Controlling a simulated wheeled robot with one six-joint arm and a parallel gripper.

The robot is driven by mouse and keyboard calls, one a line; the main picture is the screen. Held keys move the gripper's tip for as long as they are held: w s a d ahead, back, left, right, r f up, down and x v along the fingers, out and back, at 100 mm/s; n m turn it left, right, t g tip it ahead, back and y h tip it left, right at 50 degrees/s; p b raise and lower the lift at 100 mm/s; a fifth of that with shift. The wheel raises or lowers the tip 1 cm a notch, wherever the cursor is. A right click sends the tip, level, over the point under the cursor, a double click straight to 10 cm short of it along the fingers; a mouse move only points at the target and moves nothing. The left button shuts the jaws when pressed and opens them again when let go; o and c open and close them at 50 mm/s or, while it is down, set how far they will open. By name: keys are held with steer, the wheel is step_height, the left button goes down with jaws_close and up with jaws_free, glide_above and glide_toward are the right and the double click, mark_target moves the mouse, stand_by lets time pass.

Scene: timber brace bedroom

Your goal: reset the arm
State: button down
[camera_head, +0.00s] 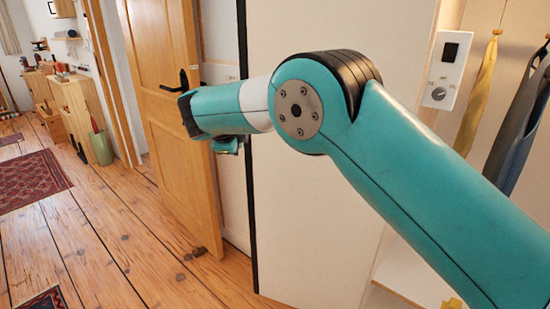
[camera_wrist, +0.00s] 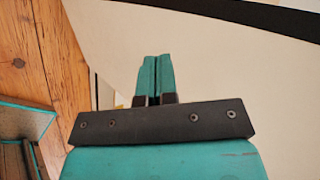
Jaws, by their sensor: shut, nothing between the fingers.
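My arm reaches from the lower right across the head view, with its elbow near the middle and its far end by the wooden door (camera_head: 165,110). In the wrist view, my gripper (camera_wrist: 155,62) shows two teal fingers side by side, shut and empty, in front of a pale panel. In the head view the gripper is mostly hidden behind the end of my arm; only a small teal part (camera_head: 228,145) shows below it.
The door has a black handle (camera_head: 182,82) and stands beside a pale panel (camera_head: 310,220) close behind my arm. Clothes (camera_head: 478,95) hang at the right. The plank floor (camera_head: 110,240) is open at left, with a red rug (camera_head: 30,180) and a green bin (camera_head: 101,147).

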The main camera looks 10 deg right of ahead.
steer(key=s+d+r+n+g+y+p, duration=0.2)
steer(key=s+d+r+n, duration=0.2)
steer(key=s+r+n, duration=0.4)
steer(key=s+d+r+n+g+y+p, duration=0.25)
steer(key=s+n, duration=0.35)
steer(key=s, duration=0.4)
steer(key=s+d+n+g+y+p, duration=0.1)
steer(key=s+d+n+g, duration=0.1)
steer(key=s+n, duration=0.5)
steer(key=s+d+n+g+y+p, duration=0.1)
steer(key=s+n, duration=0.6)
steer(key=s, duration=1.3)
steer(key=shift+s+d+r+n+g+y, duration=0.25)
steer(key=shift+d+n+g+y, duration=0.15)
steer(key=shift+d+g, duration=0.35)
steer(key=shift+d, duration=0.2)
